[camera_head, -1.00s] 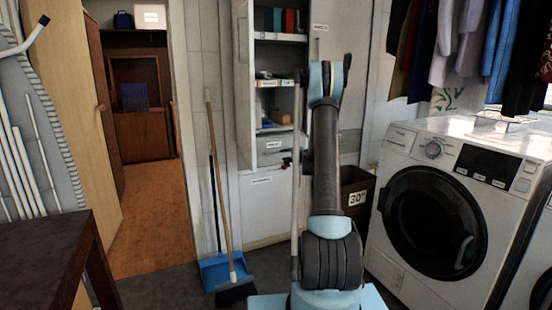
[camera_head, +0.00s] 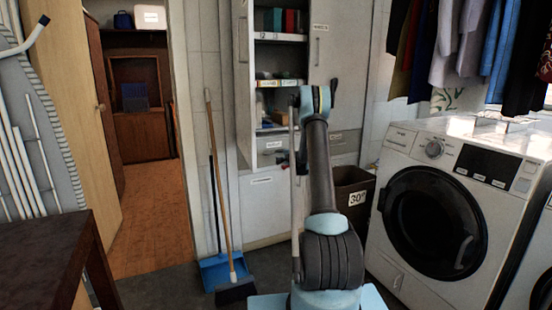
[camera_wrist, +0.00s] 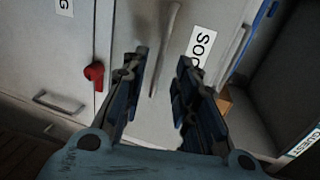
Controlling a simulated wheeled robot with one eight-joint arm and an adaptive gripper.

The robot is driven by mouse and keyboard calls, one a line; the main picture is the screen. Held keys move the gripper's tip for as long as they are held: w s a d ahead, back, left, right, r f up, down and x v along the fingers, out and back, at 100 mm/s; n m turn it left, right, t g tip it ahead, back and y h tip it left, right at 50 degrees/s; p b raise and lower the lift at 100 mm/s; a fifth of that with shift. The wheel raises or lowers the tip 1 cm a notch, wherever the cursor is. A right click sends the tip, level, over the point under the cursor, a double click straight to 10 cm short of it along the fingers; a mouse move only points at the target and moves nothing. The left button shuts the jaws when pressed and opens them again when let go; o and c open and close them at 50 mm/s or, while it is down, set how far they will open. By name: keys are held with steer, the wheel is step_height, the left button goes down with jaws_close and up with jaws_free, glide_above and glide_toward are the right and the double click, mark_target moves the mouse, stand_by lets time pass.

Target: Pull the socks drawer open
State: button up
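The socks drawer (camera_wrist: 222,28) is a pale grey front with a white label starting "SO" in the wrist view. Its bar handle (camera_wrist: 167,38) runs between my gripper's fingers as seen there. My gripper (camera_wrist: 162,60) is open, with one dark finger on each side of the handle; I cannot tell whether either touches it. In the head view the drawer (camera_head: 268,158) is below the open shelves and looks shut. My arm hides part of it, and my gripper is hard to make out there.
A red knob (camera_wrist: 94,75) and another handle (camera_wrist: 60,104) are on neighbouring fronts. An open shelf with a "GUEST" label (camera_wrist: 305,143) adjoins the drawer. A brown bin (camera_head: 352,190) and a washing machine (camera_head: 400,150) stand right; a broom (camera_head: 226,200) leans left.

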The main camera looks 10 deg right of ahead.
steer(key=x, duration=0.6)
steer(key=shift+w, duration=0.1)
steer(key=shift+c, duration=0.4)
jaws_close()
